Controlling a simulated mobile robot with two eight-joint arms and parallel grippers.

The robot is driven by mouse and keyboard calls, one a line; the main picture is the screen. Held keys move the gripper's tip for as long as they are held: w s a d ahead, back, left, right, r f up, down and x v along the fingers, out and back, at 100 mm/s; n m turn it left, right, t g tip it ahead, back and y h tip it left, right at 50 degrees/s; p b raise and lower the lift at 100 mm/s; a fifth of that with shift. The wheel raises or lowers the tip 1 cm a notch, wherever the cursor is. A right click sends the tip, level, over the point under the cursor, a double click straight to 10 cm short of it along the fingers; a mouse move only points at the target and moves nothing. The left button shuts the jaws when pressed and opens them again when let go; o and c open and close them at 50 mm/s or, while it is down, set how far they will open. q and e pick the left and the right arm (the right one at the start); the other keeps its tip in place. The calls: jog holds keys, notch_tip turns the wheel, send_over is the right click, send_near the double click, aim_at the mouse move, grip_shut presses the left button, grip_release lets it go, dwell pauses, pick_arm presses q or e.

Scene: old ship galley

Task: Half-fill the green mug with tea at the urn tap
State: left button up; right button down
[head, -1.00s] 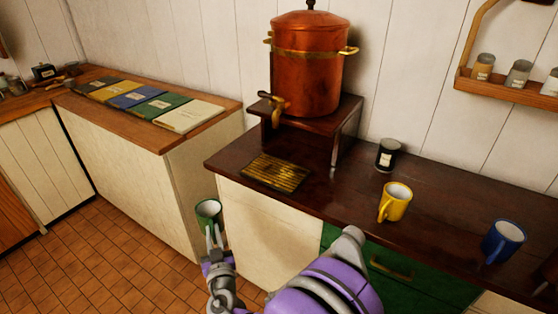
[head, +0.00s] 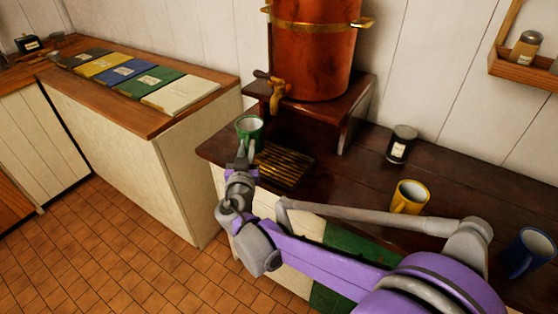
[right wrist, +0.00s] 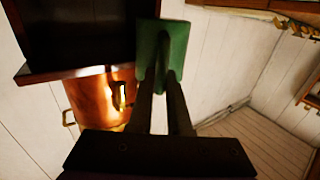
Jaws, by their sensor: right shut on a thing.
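My right gripper (head: 244,154) is shut on the green mug (head: 250,127), which looks upright with its pale inside showing. The mug is at the left end of the dark counter, left of and lower than the brass tap (head: 277,95) of the copper urn (head: 312,58). It is not under the spout. The right wrist view shows the green mug (right wrist: 175,48) between my gripper fingers (right wrist: 162,80), with the urn (right wrist: 90,98) beyond, seen upside down. I cannot see whether the mug holds any tea. My left gripper is not in view.
A slatted brass drip tray (head: 288,163) lies on the counter below the tap, in front of the urn's wooden stand (head: 345,110).

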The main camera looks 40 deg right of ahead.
jog(key=s+d+r+m+g+h, duration=0.2)
jog(key=s+d+r, duration=0.1)
jog(key=d+r, duration=0.15)
pick_arm(q)
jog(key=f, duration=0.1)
jog(key=b, duration=0.1)
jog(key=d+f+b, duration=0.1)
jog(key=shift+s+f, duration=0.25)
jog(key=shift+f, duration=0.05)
pick_arm(e)
jog(key=f, duration=1)
jog(key=shift+w+d, duration=0.15)
jog(key=shift+d, duration=0.2)
jog(key=shift+f, duration=0.1)
jog(key=shift+f, duration=0.15)
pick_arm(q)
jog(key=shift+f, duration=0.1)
pick_arm(e)
jog(key=c, duration=0.9)
grip_release()
jog(key=shift+o, duration=0.2)
